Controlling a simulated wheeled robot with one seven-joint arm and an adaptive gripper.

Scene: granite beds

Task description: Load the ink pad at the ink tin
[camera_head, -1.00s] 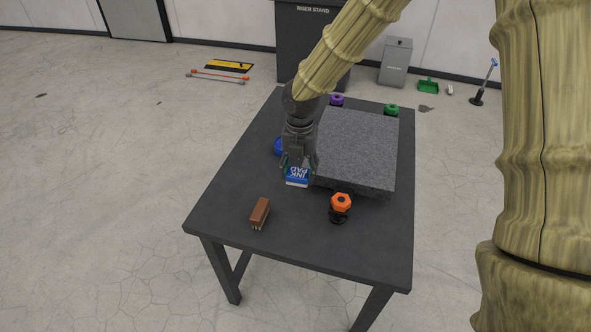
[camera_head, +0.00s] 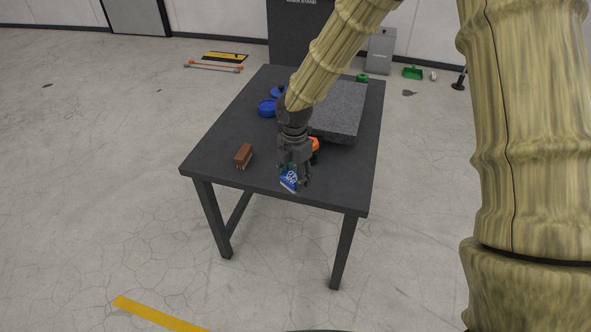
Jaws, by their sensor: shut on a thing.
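My gripper (camera_head: 291,178) is shut on the blue and white ink pad (camera_head: 289,181) and holds it near the table's front edge, tilted. I cannot tell how high it is above the table. A round blue tin (camera_head: 267,108) sits on the table near the left edge, up and left of my gripper and clear of it. A second blue round piece (camera_head: 278,92) lies just behind it, partly hidden by my arm. I cannot tell which of the two is the ink tin's body and which its lid.
The granite slab (camera_head: 338,112) fills the right rear of the dark table (camera_head: 215,142). An orange knob (camera_head: 314,146) is partly hidden behind my gripper. A brown brush (camera_head: 244,156) lies at the front left. A green knob (camera_head: 362,77) stands at the back. The table's left middle is clear.

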